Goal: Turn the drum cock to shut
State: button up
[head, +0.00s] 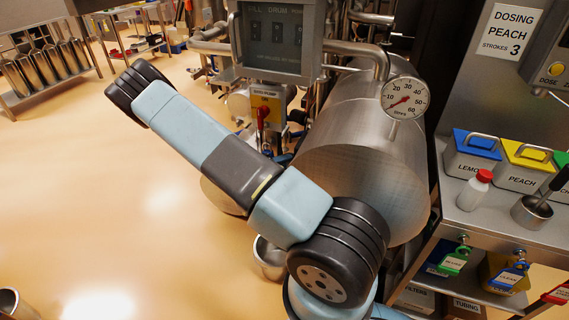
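A large steel drum (350,165) lies in the middle of the head view, with a round dial gauge (405,98) on its upper right. The drum cock cannot be made out for certain. Small blue parts (283,158) show among the pipework left of the drum, partly behind my arm, and I cannot tell whether one is the cock's handle. My arm crosses in front of the drum's lower left and hides part of that area. My gripper is not visible.
A yellow panel with a red lever (263,113) hangs below a grey display box (278,40). A steel pot (269,258) stands on the floor below the drum. A bench with lidded bins (519,165) is at right. The floor at left is open.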

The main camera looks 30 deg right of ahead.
jog(key=shift+f, duration=0.1)
grip_shut()
jog(key=shift+s+d+f+m+g+y, duration=0.1)
jog(key=shift+d+m+g+y, duration=0.1)
jog(key=shift+m+g, duration=0.45)
jog(key=shift+s+d+r+m+g+y, duration=0.1)
jog(key=shift+d+m+g+y, duration=0.2)
jog(key=shift+g, duration=0.6)
jog(key=shift+s+d+f+m+g+y, duration=0.1)
jog(key=shift+m+g, duration=0.45)
jog(key=shift+g, duration=0.2)
jog(key=shift+o, duration=1.4)
grip_release()
